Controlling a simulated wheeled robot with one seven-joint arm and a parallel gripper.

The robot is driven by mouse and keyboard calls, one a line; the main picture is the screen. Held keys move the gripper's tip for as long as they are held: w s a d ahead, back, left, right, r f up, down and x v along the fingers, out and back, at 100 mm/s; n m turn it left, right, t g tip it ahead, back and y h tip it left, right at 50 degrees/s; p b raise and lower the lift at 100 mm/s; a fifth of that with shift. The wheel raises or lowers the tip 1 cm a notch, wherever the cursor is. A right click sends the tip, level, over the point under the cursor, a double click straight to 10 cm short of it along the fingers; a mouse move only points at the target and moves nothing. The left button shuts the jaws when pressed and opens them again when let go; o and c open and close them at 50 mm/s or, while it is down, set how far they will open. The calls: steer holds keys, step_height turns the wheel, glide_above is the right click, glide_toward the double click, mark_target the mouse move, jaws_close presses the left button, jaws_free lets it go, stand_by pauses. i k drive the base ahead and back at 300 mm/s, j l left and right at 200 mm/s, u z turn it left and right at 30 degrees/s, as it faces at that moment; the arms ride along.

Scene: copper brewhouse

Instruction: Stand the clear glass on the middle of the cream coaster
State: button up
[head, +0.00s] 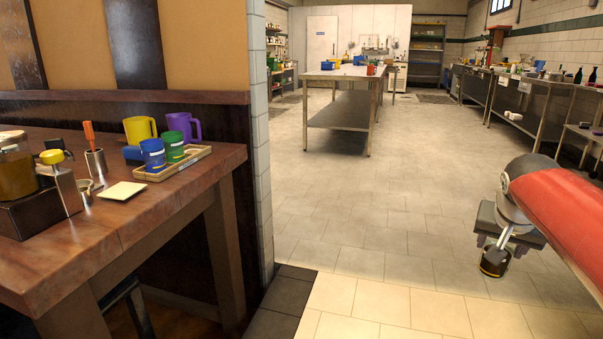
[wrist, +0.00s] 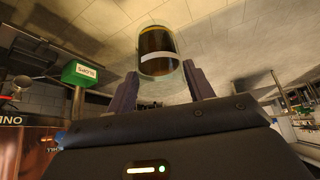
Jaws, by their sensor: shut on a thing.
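The clear glass (wrist: 158,66) is between the two fingers of my gripper (wrist: 163,80) in the wrist view. It looks see-through, with a dark inside and a pale band. In the head view the glass (head: 494,264) hangs below my gripper (head: 503,240) at the right, over the tiled floor and well away from the table. The cream coaster (head: 122,191) is a flat, pale square near the edge of the wooden table (head: 150,212) at the left. Its top is bare.
A wooden tray (head: 196,158) with blue and green cups stands behind the coaster. A wall end stands right of the table. The floor between is clear.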

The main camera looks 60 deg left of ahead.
mark_target(122, 190)
steer(key=k+u, duration=0.15)
steer(key=u, duration=0.3)
steer(key=k+u, duration=0.15)
steer(key=u, duration=0.3)
steer(key=k+u, duration=0.15)
steer(key=u, duration=0.3)
steer(key=k+j+u, duration=0.15)
steer(key=u, duration=0.25)
